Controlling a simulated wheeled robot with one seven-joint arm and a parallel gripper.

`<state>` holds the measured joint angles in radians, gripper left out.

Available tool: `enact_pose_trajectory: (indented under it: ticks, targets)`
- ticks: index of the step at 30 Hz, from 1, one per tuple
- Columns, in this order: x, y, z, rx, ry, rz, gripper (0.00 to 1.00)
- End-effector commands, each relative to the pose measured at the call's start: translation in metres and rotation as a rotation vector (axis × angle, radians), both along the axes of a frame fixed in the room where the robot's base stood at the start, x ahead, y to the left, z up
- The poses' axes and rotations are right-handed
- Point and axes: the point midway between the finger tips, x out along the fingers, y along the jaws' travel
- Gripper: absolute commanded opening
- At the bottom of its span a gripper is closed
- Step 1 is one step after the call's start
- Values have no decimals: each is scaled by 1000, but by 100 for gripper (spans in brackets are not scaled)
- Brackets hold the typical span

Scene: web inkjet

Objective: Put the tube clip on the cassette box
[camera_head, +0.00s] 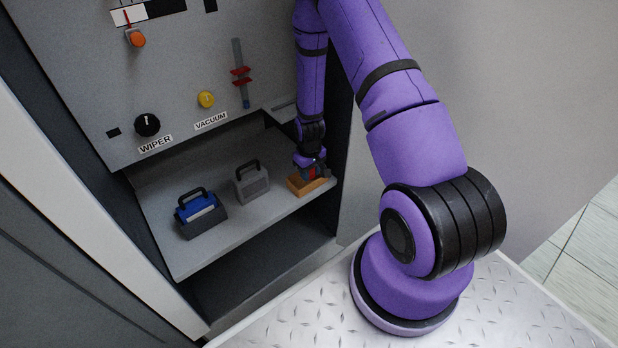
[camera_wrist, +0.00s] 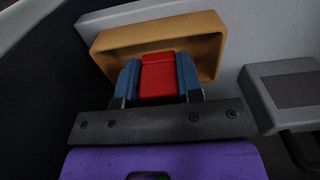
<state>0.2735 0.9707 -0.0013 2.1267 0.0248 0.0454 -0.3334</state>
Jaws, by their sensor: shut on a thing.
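My gripper (camera_head: 312,170) is low over the right end of the shelf, at an open orange-tan tray (camera_head: 303,188). In the wrist view my gripper's blue fingers (camera_wrist: 158,78) are shut on a red block-like piece, which I take as the tube clip (camera_wrist: 159,74). The clip is between the fingers, in front of or within the tray (camera_wrist: 140,37); I cannot tell whether it touches it. A grey box with a dark handle (camera_head: 252,184) stands left of the tray. A blue-and-grey handled box (camera_head: 201,214) stands further left. Neither is marked as the cassette box.
The shelf (camera_head: 232,225) has bare room along its front edge. Above it, the panel carries a black WIPER knob (camera_head: 147,125), a yellow VACUUM knob (camera_head: 206,99) and a vertical tube with red clips (camera_head: 241,76). In the wrist view a grey box (camera_wrist: 285,85) is close on the right.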

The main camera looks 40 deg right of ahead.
Motion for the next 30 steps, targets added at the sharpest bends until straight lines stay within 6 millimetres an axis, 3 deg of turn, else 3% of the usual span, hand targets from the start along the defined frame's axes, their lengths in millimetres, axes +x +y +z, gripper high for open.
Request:
enact_pose_trajectory:
  ticks: [3,10,22,23,25,26,30]
  targets:
    - [9,-4,-2,-1,-2,-1,11]
    - [7,-3,-33,0,0,0,11]
    - [7,-3,-38,0,-1,0,11]
    - [7,-3,-38,0,-1,0,38]
    - [7,-3,-38,0,-1,0,54]
    - [7,-3,-38,0,-1,0,59]
    - [7,-3,-38,0,-1,0,59]
